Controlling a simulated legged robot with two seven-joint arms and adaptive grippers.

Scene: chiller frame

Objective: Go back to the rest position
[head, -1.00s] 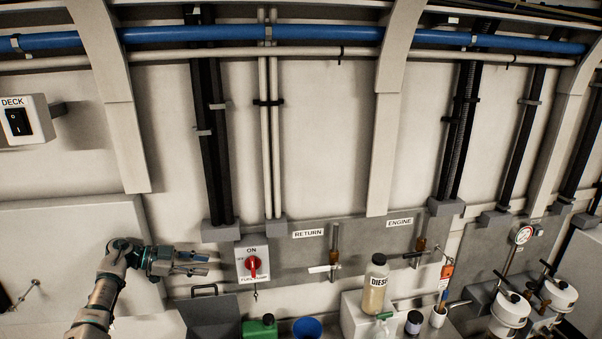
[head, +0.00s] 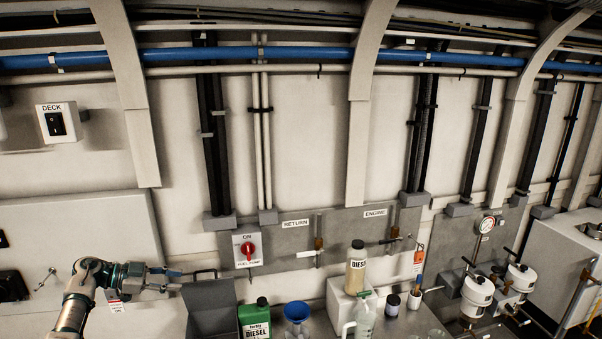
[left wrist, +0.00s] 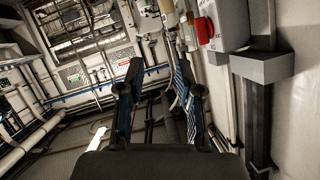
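My left gripper (head: 172,279) is in the lower left of the head view, its arm coming up from the bottom edge. Its fingers point right, to the left of the fuel pump switch (head: 247,250) with the red knob. In the left wrist view the two fingers of the gripper (left wrist: 160,90) stand apart with nothing between them. The switch's red knob also shows at the upper right there (left wrist: 205,30). My right gripper is in neither view.
A grey open box (head: 211,310) is just right of and below the gripper. White filters (head: 477,293) stand at the right.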

